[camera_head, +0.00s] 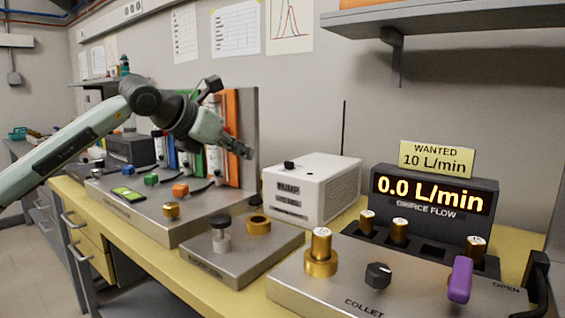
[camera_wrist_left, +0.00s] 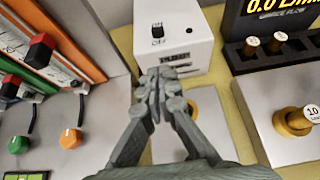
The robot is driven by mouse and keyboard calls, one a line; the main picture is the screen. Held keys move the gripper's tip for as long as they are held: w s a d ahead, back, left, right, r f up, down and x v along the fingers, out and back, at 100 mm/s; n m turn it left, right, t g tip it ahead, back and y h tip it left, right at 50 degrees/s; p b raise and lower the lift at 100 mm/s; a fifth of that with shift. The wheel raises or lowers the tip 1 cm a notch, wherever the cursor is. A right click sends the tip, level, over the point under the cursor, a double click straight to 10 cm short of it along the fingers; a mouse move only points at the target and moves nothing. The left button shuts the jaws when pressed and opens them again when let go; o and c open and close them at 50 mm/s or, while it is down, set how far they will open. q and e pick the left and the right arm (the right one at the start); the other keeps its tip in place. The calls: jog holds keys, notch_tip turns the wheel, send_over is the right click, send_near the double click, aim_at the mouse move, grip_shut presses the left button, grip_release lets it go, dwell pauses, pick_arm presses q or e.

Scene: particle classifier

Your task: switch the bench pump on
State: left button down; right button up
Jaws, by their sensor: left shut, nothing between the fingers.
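The bench pump (camera_head: 325,185) is a white box labelled PUMP on the yellow bench, left of the flow display. A small black switch (camera_head: 289,165) sits on its top; I cannot tell its setting. The pump also shows at the top of the left wrist view (camera_wrist_left: 190,48), with the switch (camera_wrist_left: 157,32) on it. My left gripper (camera_head: 243,152) is shut and empty, in the air to the left of the pump and a little higher. In the left wrist view its fingertips (camera_wrist_left: 161,78) overlap the pump's labelled front edge. My right gripper is not in view.
The flow display (camera_head: 432,193) reads 0.0 L/min under a WANTED 10 L/min sign (camera_head: 437,158). In front stand a collet base (camera_head: 330,290) with a brass piece (camera_head: 321,250) and a purple-handled lever (camera_head: 460,280). A panel with coloured strips (camera_head: 233,120) stands behind my gripper.

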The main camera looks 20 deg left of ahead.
pick_arm(q)
jog(key=p, duration=0.1)
send_near(287, 167)
jog(key=f, duration=0.1)
jog(key=w+f, duration=0.1)
jog(key=f, duration=0.1)
jog(key=shift+w+d+f, duration=0.1)
jog(key=shift+w+d, duration=0.2)
jog(key=shift+d, duration=0.05)
jog(key=shift+w+d+p, duration=0.2)
jog(key=shift+w+p, duration=0.05)
jog(key=shift+w, duration=0.3)
jog(key=shift+w+d+p, duration=0.2)
jog(key=shift+w, duration=0.4)
jog(key=shift+w+d, duration=0.2)
jog(key=shift+w, duration=0.4)
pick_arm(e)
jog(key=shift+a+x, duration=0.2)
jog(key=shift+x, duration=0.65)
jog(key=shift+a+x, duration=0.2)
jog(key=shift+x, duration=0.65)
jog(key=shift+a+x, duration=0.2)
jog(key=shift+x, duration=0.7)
